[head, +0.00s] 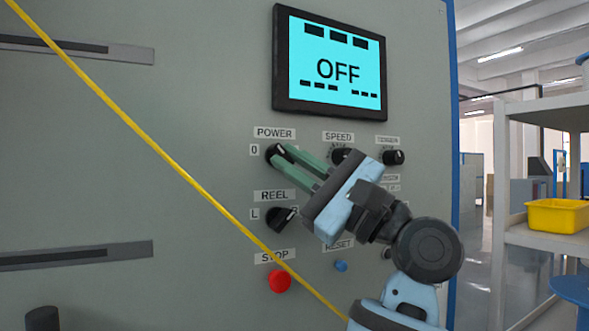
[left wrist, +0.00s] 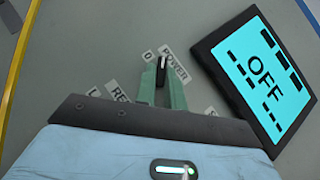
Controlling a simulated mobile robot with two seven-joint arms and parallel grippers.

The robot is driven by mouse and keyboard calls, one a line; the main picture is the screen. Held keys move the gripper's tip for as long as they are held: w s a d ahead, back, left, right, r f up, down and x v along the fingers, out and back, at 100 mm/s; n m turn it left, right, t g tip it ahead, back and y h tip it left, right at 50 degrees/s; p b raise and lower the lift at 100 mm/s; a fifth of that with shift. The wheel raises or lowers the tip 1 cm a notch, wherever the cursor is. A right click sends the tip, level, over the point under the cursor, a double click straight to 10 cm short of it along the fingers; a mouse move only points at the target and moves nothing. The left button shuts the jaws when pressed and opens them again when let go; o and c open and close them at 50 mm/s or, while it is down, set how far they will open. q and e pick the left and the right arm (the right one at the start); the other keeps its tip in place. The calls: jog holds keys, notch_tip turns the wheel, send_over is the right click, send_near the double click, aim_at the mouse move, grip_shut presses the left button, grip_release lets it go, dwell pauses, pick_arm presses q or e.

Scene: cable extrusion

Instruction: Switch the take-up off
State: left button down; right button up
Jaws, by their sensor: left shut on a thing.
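The take-up's grey control panel (head: 200,120) fills most of the head view. Its screen (head: 337,65) reads OFF, and the same screen shows in the left wrist view (left wrist: 256,66). The black POWER knob (head: 276,154) sits below and left of the screen, beside a "0" label. My left gripper (head: 284,158) has its green fingers on this knob. In the left wrist view the fingers (left wrist: 161,80) are closed around the knob (left wrist: 162,68), whose white mark lies near the "0" label. My right gripper is in neither view.
The REEL knob (head: 281,219), red STOP button (head: 279,281) and blue RESET button (head: 341,266) are below. A yellow cable (head: 160,150) runs diagonally across the panel front. A shelf with a yellow bin (head: 556,215) stands at right.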

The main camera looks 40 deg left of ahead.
pick_arm(q)
jog(key=shift+n, duration=0.4)
jog(key=c, duration=1.5)
grip_release()
jog(key=shift+b+v, duration=0.55)
jog(key=shift+v, duration=3.35)
jog(key=shift+w, duration=0.15)
